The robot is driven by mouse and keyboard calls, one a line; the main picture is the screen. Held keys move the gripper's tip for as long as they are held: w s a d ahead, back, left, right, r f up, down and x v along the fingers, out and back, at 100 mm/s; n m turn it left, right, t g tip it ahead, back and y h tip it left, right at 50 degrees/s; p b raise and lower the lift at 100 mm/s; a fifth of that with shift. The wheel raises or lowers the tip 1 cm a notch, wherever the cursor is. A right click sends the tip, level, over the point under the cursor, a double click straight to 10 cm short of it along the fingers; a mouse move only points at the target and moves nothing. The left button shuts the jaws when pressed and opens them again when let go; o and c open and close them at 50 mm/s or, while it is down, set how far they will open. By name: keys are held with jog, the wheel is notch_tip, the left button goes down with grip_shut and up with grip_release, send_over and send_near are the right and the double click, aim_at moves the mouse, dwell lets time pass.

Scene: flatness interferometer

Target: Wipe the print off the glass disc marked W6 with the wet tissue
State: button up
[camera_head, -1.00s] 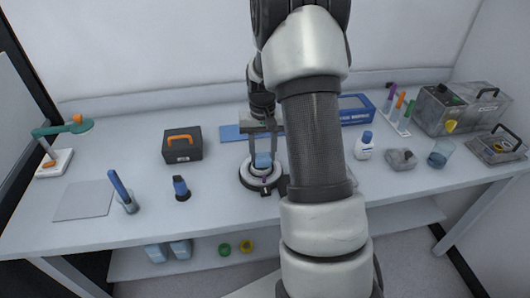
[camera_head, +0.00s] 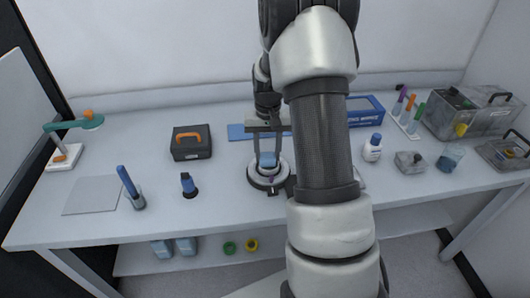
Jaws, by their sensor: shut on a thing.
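My gripper (camera_head: 268,158) points down over a round dark stand (camera_head: 255,182) with a pale ring, near the middle of the bench. It is shut on a small blue thing (camera_head: 268,159), which looks like the wet tissue. The blue thing is at or just above the middle of the stand; I cannot tell whether it touches. The glass disc is not clearly visible; the blue thing and my gripper cover the stand's middle. No W6 mark or print can be read. My arm hides the bench to the right of the stand.
A blue mat (camera_head: 237,132) lies behind the stand. A dark case with an orange handle (camera_head: 191,143) and a small dark-blue bottle (camera_head: 189,186) stand to the left. A white bottle (camera_head: 372,147), a beaker (camera_head: 450,158) and grey boxes (camera_head: 455,118) stand right.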

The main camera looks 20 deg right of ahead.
jog(key=shift+s+d, duration=0.15)
jog(key=shift+d, duration=0.1)
jog(key=shift+r+p, duration=2.65)
jog(key=shift+r, duration=1.35)
